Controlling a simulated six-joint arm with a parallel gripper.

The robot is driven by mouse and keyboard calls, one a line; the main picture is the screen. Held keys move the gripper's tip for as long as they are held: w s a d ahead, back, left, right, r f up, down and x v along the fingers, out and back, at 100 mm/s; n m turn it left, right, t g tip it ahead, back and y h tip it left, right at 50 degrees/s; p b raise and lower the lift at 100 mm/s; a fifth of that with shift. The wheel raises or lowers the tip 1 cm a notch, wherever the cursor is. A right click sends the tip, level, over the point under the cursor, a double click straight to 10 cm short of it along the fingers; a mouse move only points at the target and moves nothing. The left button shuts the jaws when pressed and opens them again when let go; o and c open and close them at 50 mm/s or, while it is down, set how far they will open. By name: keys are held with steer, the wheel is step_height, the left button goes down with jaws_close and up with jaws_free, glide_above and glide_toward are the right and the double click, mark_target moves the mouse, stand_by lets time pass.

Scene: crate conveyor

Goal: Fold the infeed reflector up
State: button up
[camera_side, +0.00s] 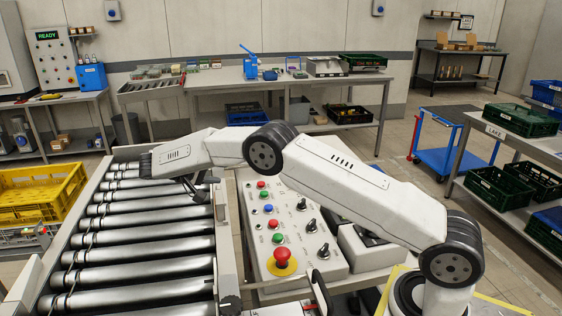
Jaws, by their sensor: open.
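My gripper (192,190) is a small dark shape under the pale end of my arm, over the far right part of the roller conveyor (140,243). It is open; I cannot make out anything between its fingers. My forearm hides part of it and the conveyor's far right end. I cannot clearly pick out the infeed reflector; a small dark part near the right rail may be it or part of my gripper. I cannot tell whether they touch.
A control panel (302,262) with buttons, knobs and a red emergency stop (282,257) stands right of the conveyor, below my arm. A yellow crate (42,192) stands to the left. The visible rollers are clear. A bench (300,80) stands behind.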

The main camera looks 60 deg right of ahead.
steer(key=s+a+r, duration=0.1)
steer(key=s+r, duration=0.5)
steer(key=s, duration=0.4)
steer(key=shift+s+a, duration=0.2)
steer(key=shift+s, duration=0.15)
stand_by(0.3)
steer(key=shift+r, duration=0.1)
steer(key=s+a+f+n+t+y, duration=0.2)
steer(key=s+f+y, duration=0.1)
steer(key=s+y, duration=0.1)
steer(key=s+a+f+n+t+y, duration=0.2)
steer(key=s+a+f+y, duration=0.1)
steer(key=s, duration=0.4)
steer(key=s+a+f+n+t+y, duration=0.2)
steer(key=s+f+y, duration=0.2)
steer(key=s+y, duration=0.1)
steer(key=shift+s+a+t, duration=0.2)
steer(key=shift+s+t, duration=0.1)
steer(key=shift+s, duration=0.1)
steer(key=shift+s+a+f+t, duration=0.15)
steer(key=shift+s+t, duration=0.15)
steer(key=shift+s, duration=0.15)
stand_by(0.9)
